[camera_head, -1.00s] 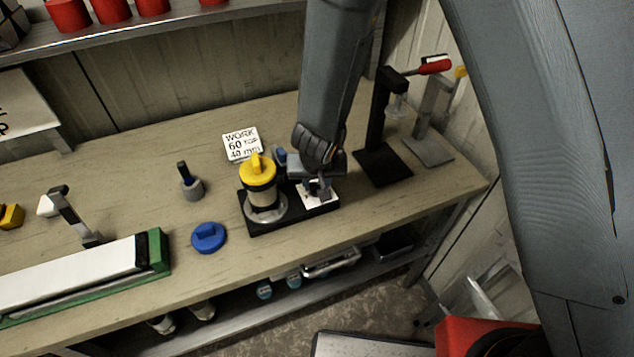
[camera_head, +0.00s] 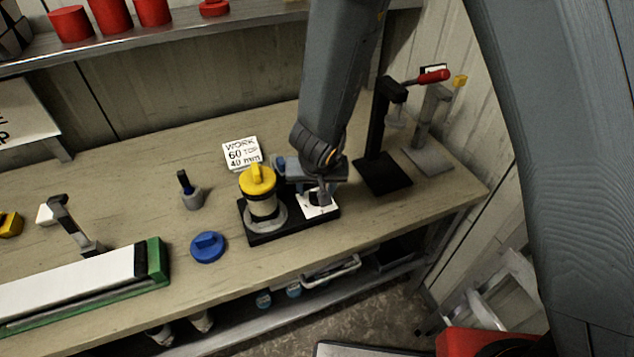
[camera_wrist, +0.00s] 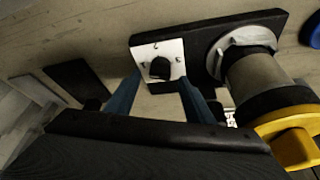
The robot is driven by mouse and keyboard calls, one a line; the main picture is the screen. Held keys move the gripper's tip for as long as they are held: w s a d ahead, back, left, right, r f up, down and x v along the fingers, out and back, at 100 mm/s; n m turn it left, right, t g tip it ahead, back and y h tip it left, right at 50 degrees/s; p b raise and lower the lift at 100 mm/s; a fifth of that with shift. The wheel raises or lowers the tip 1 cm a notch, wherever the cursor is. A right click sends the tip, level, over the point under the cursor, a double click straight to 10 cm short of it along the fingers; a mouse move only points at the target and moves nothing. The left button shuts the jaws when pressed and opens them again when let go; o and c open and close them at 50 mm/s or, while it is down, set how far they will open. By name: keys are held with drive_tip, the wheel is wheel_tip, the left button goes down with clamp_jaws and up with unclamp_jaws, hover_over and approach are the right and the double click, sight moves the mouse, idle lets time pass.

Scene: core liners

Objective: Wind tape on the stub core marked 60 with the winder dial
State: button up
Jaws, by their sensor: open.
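The winder is a black base (camera_head: 262,238) on the bench. Its left part carries a pale stub core (camera_head: 263,207) on a grey flange, topped by a yellow cap (camera_head: 257,180). On its right part is a white plate with a black dial knob, which shows in the wrist view (camera_wrist: 160,68). A card (camera_head: 242,153) behind reads "WORK 60 TOP 40 mm". My gripper (camera_head: 321,199) is over the dial plate, partly hiding it. In the wrist view its two blue fingers (camera_wrist: 156,95) are apart, on either side of the knob and nearer the camera; contact cannot be told.
A blue cap (camera_head: 207,247) lies left of the winder, with a grey holder (camera_head: 190,192) behind it. A black press with a red handle (camera_head: 433,76) stands to the right. A green-edged white block (camera_head: 75,287) lies at the left front.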

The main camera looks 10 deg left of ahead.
drive_tip(key=shift+v, duration=2.45)
drive_tip(key=shift+w, duration=0.1)
